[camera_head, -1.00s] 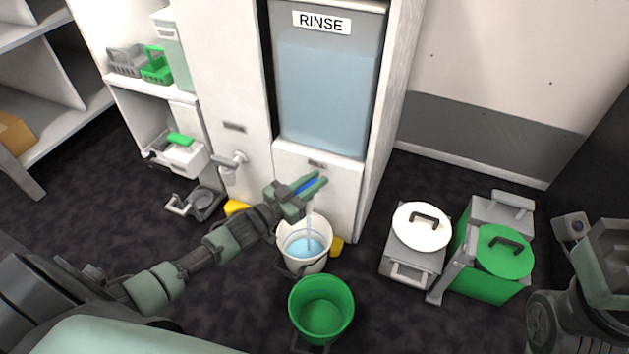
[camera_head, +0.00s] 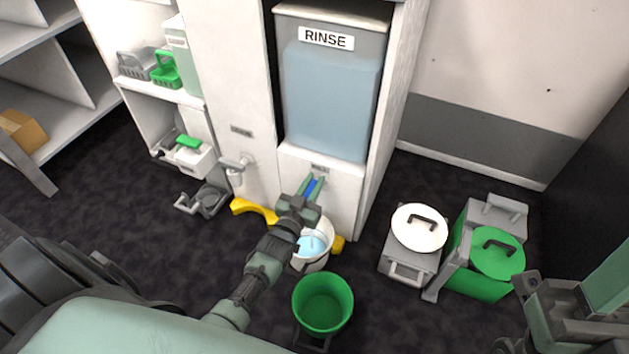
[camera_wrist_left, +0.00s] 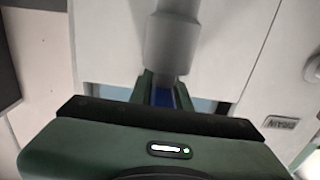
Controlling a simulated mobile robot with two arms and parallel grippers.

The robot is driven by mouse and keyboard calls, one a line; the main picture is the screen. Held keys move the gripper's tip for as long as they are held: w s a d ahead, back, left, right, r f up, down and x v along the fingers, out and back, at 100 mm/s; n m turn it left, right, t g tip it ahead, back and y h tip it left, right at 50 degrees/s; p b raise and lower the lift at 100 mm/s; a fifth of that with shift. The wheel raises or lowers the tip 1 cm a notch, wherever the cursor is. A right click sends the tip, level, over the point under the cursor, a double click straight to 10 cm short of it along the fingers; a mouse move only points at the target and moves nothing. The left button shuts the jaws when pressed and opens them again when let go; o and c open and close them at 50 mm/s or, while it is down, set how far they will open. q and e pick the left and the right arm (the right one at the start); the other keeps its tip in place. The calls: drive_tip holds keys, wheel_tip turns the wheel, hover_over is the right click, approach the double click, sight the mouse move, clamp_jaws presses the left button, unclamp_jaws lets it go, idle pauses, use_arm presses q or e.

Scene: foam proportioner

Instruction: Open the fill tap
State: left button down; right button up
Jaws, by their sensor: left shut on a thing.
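My left gripper (camera_head: 312,188) is in front of the white panel under the RINSE tank, above the white bucket. Its jaws are shut on a blue tap lever (camera_head: 310,187). In the left wrist view, the blue lever (camera_wrist_left: 165,97) shows between the green fingers, with a grey cylindrical tap body (camera_wrist_left: 172,42) close above it. The white bucket (camera_head: 325,258) holds light blue water and is partly hidden by my left gripper and wrist. My right arm is at the right edge; its jaw state is unclear.
A green bucket (camera_head: 323,303) stands in front of the white one. A second grey tap (camera_head: 235,167) is on the left panel. A white-lidded container (camera_head: 419,228) and a green-lidded one (camera_head: 497,253) stand to the right.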

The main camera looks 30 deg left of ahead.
use_arm(q)
drive_tip(key=shift+r, duration=0.1)
drive_tip(key=c, duration=1.3)
unclamp_jaws()
drive_tip(key=shift+s+d+p, duration=0.15)
drive_tip(key=shift+s+p, duration=0.6)
drive_tip(key=shift+s, duration=1.2)
drive_tip(key=shift+s+d+p, duration=0.15)
drive_tip(key=shift+s+p, duration=0.6)
drive_tip(key=shift+s, duration=1.2)
